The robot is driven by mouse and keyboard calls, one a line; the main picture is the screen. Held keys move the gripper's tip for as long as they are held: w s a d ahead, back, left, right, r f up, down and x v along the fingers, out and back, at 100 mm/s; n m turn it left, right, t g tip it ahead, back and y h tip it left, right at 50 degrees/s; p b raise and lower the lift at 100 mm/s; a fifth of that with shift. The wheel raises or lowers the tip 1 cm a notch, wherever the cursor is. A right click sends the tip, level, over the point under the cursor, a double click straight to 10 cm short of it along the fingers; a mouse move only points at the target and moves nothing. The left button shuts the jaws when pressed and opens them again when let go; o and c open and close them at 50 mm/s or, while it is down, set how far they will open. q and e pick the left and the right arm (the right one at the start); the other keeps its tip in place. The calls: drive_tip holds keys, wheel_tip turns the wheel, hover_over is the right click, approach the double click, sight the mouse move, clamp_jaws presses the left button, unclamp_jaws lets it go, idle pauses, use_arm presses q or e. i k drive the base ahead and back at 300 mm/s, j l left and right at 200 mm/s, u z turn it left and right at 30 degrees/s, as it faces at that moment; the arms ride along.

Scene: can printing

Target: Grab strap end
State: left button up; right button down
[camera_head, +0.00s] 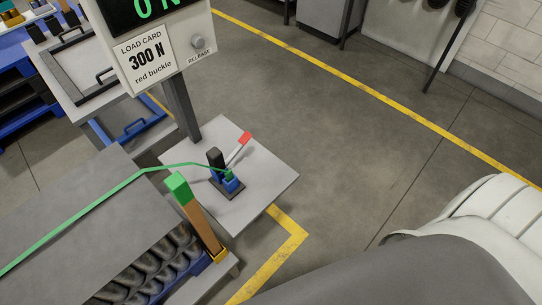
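A green strap (134,180) runs from the left edge across the grey top of a stack (70,208), over its corner, and to a blue and black buckle (228,182) with a red-tipped lever (245,138). The lever is tilted up to the right. The strap reaches the buckle's green part; I cannot tell whether a loose end hangs there. The buckle stands on a light grey plate (268,178). A green corner piece (177,187) tops a brown post (201,222) at the stack's corner. Neither of my grippers is in view.
A display post (181,108) with a "300 N red buckle" card (145,60) rises behind the plate. Dark rounded items (150,268) fill the stack's side. A table with a frame (65,75) stands at upper left. The floor right of the plate is clear.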

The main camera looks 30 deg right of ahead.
sight(229, 176)
drive_tip(key=z, duration=0.35)
drive_tip(key=l+u, duration=0.2)
drive_tip(key=u, duration=0.3)
drive_tip(key=l+u, duration=0.15)
drive_tip(key=u, duration=0.35)
drive_tip(key=k+l+u, duration=0.15)
drive_tip(key=u, duration=0.35)
drive_tip(key=k+l, duration=0.3)
drive_tip(key=l, duration=0.15)
drive_tip(key=k+l, duration=0.3)
drive_tip(key=l, duration=0.1)
